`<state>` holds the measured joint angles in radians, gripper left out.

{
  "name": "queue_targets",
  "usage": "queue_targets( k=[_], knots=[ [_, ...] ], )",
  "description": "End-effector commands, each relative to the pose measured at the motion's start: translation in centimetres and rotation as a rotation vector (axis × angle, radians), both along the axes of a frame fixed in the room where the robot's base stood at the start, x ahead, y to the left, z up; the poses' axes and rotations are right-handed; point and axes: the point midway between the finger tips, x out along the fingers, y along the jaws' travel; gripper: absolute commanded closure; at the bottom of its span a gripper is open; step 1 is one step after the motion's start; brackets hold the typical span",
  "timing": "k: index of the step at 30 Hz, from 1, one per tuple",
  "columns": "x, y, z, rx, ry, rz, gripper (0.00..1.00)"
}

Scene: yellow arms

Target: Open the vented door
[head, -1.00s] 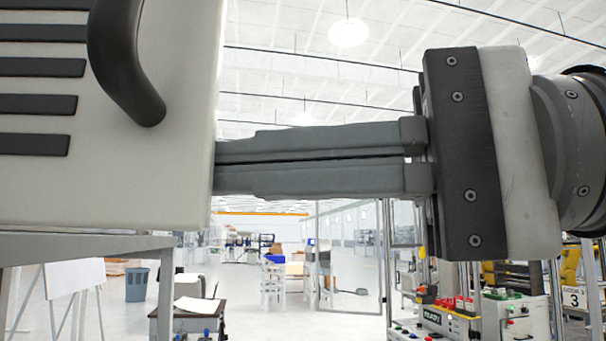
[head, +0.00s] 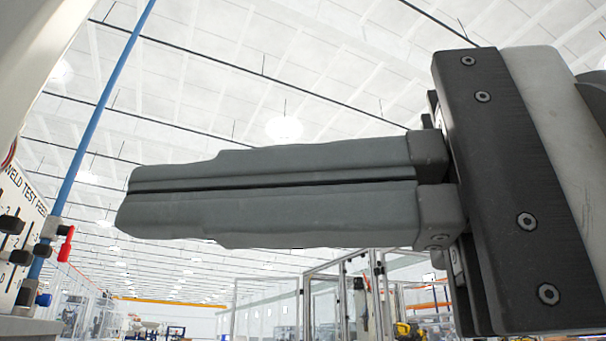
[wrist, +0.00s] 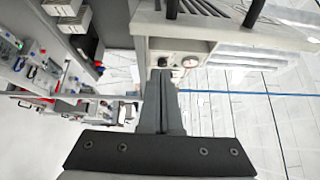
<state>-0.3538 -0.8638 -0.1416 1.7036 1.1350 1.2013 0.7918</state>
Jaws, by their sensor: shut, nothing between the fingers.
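In the head view, a pale slab (head: 38,50) fills the upper left corner. Its vents and handle do not show there, so I cannot tell whether it is the vented door or the cabinet side. In the wrist view, a cream body (wrist: 190,28) with dark bars stands beyond my fingertips. How far the door stands open is unclear. My gripper (head: 122,205) is shut and empty, its two grey fingers together and pointing left. In the head view the fingertips are clear of the slab. They also show in the wrist view (wrist: 162,75), pointing at the cream body.
A panel marked "WELD TEST FEED" (head: 22,225) with black knobs and a red lever (head: 67,245) is at the left. A blue pipe (head: 100,110) rises beside it. Round gauges (wrist: 190,62) show near my fingertips. Shelves with boxes (wrist: 75,20) are at the wrist view's left.

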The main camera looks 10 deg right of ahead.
Motion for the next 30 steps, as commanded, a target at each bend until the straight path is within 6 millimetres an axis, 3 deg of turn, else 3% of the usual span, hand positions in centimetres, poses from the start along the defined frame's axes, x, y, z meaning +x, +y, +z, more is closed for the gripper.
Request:
queue_targets(
  k=[1,6,10,30],
  knots=[
    [-2.5,2.8,-0.5,-0.046,-0.027,0.053,1.0],
    [-2.3,2.6,-0.5,-0.042,-0.02,0.047,1.0],
    [-2.2,1.3,-0.7,-0.038,-0.016,0.039,1.0],
    [-4.4,-13.9,-0.5,0.002,0.009,0.0,1.0]
  ],
)
